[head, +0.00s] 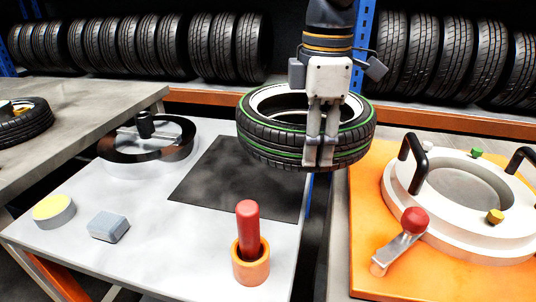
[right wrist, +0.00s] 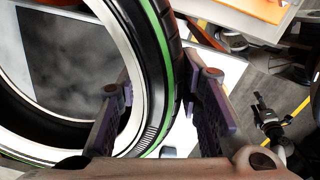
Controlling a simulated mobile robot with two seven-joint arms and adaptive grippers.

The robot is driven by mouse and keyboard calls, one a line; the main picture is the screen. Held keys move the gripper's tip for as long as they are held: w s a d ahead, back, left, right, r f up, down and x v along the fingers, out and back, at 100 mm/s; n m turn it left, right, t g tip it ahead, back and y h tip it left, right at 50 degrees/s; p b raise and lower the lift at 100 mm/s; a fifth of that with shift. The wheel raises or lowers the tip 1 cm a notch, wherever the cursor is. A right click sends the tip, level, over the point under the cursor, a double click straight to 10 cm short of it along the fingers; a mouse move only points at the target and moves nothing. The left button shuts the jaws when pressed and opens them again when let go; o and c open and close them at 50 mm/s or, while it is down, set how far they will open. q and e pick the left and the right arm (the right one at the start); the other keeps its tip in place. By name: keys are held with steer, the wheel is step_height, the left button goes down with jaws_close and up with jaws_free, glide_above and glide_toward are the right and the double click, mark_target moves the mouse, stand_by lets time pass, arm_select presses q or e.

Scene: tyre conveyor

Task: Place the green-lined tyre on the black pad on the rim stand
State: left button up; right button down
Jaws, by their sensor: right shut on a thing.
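The green-lined tyre (head: 265,142), black with green lines and a pale rim, hangs in the air in the head view. It is above the right and far part of the black pad (head: 225,185) and overlaps its far corner in the picture. My right gripper (head: 319,165) points down and is shut on the tyre's near wall. In the right wrist view its fingers (right wrist: 165,92) sit either side of the tyre wall (right wrist: 160,50). The pad (right wrist: 80,55) shows through the tyre's opening. The pad lies flat and bare on the light-topped stand (head: 150,215). My left gripper is not seen.
A dark ring fixture (head: 150,150) stands left of the pad. A red peg in an orange cup (head: 250,260), a grey block (head: 108,226) and a yellow-topped puck (head: 54,209) are nearer. An orange platform with a white handled ring (head: 400,195) is right. Tyre racks (head: 230,50) stand behind.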

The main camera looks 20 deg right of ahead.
mark_target(241, 122)
steer(key=w+a+f, duration=0.2)
steer(key=w+a, duration=0.1)
steer(key=w+a+f+b, duration=0.1)
steer(key=w+a+f, duration=0.1)
steer(key=shift+w+a, duration=0.2)
steer(key=shift+w, duration=0.05)
steer(key=w+a+f, duration=0.2)
steer(key=f, duration=0.1)
steer(key=w+a+f+b, duration=0.1)
steer(key=shift+w+a+f, duration=0.25)
steer(key=shift+w+f, duration=0.1)
steer(key=shift+w, duration=0.05)
steer(key=shift+w+a+f, duration=0.15)
steer(key=shift+a+f, duration=0.05)
steer(key=shift+f, duration=0.15)
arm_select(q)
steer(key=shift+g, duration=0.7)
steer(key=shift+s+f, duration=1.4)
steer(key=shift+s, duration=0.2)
arm_select(e)
steer(key=shift+w+f, duration=0.1)
steer(key=shift+f, duration=1.45)
steer(key=c, duration=1.1)
jaws_free()
steer(key=shift+f, duration=0.15)
steer(key=r, duration=1.2)
steer(key=shift+s+a+r, duration=0.1)
steer(key=shift+s, duration=0.15)
